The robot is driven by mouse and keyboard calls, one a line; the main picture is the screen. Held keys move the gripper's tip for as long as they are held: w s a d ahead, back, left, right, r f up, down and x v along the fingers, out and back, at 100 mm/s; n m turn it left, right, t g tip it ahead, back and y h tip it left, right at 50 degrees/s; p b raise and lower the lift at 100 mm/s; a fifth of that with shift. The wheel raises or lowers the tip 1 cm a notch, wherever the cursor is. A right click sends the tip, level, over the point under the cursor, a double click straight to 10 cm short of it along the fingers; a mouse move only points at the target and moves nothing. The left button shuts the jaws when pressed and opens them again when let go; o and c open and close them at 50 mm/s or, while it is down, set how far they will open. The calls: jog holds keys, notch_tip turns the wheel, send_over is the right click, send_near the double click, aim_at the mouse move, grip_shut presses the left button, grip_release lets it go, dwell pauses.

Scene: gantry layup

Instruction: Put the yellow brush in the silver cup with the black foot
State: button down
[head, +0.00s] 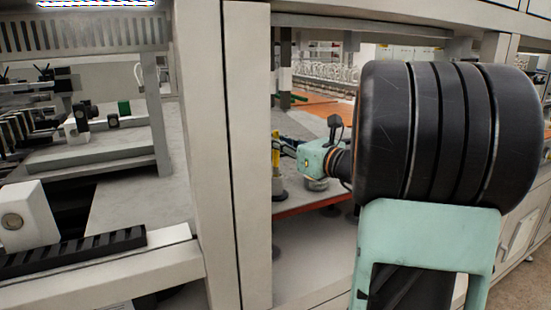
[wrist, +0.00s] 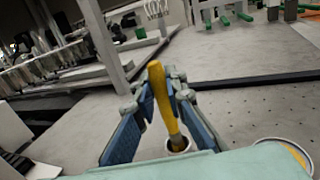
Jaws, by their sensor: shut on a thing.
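The yellow brush (wrist: 165,98) is held between the two blue-padded fingers of my gripper (wrist: 168,84), which is shut on it. The brush is slightly tilted in the wrist view, and its lower end overlaps the dark opening of a small cup (wrist: 178,146). I cannot tell whether that end is inside the cup or only in front of it. In the head view the brush (head: 275,157) hangs at my gripper (head: 283,148), above a dark, widening foot (head: 279,195). My arm and a pale post hide part of this area.
A round silver tin (head: 317,184) stands right of the foot; a round container with yellow inside (wrist: 287,154) shows in the wrist view. A pale upright post (head: 247,150) stands close left of my gripper. Grey table surface (wrist: 240,105) around the cup is mostly clear.

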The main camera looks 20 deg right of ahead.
aim_at(278, 154)
jog(key=shift+f, duration=1.8)
jog(key=shift+f, duration=0.1)
jog(key=c, duration=2)
grip_release()
jog(key=shift+o, duration=0.2)
jog(key=shift+r, duration=0.2)
jog(key=b+v, duration=0.1)
jog(key=v, duration=1.1)
jog(key=shift+w+f+b, duration=0.1)
jog(key=shift+b, duration=0.2)
